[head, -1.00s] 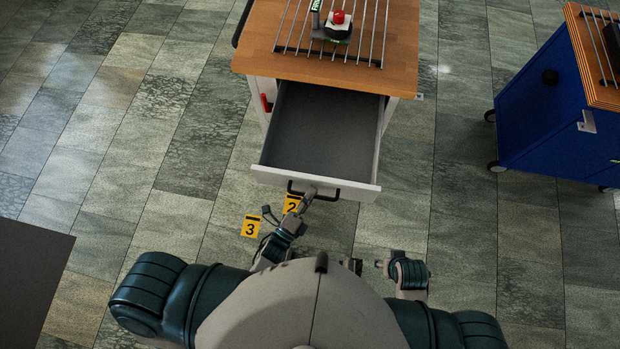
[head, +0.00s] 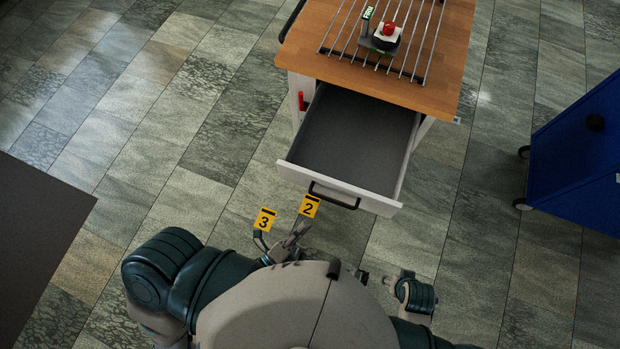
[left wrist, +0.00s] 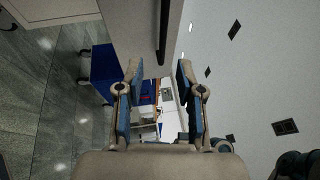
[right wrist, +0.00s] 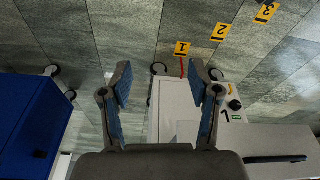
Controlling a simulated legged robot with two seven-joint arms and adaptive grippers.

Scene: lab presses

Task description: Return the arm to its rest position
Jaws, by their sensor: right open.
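My left gripper (head: 299,230) is in front of the open drawer (head: 357,140), apart from its black handle (head: 334,195). In the left wrist view its two fingers (left wrist: 159,78) are spread with nothing between them, and the handle (left wrist: 164,30) shows beyond the tips. My right gripper (right wrist: 160,75) is open and empty in the right wrist view. In the head view my right arm is low, right of my torso, and its fingers are hard to make out. The drawer is pulled out and looks empty.
The drawer belongs to a wood-topped cart (head: 432,87) with a metal rack and a red button (head: 388,28) on top. A blue cabinet (head: 580,150) stands at right. Yellow floor markers 2 (head: 309,206) and 3 (head: 264,219) lie near my left gripper. A dark surface (head: 35,240) is at left.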

